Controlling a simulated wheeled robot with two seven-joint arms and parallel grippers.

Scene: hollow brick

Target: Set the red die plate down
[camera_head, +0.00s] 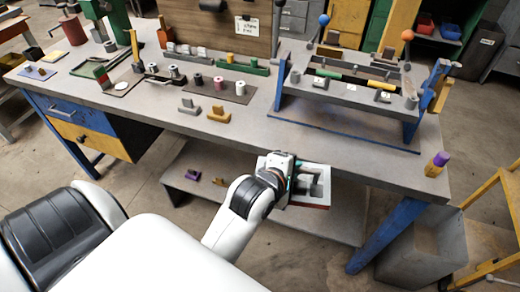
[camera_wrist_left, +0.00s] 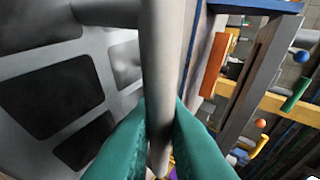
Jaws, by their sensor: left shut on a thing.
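The red die plate (camera_head: 325,182) is a grey plate with square openings and a red lower edge. It is in front of the bench's front edge, over the low shelf. My left gripper (camera_head: 290,180) is shut on its near left side; the arm partly covers it. In the left wrist view the teal fingers (camera_wrist_left: 160,135) close on a grey bar-like edge (camera_wrist_left: 158,70), with a grey face with dark square openings (camera_wrist_left: 75,80) to the left. I cannot tell whether the plate touches the shelf. My right gripper is not in view.
A grey and blue press frame (camera_head: 345,110) stands on the bench's right. Several small blocks and spools lie on the bench's left and middle. The low shelf (camera_head: 335,228) has a purple piece (camera_head: 193,177) and a tan piece at left. A purple-topped peg (camera_head: 437,164) stands at right.

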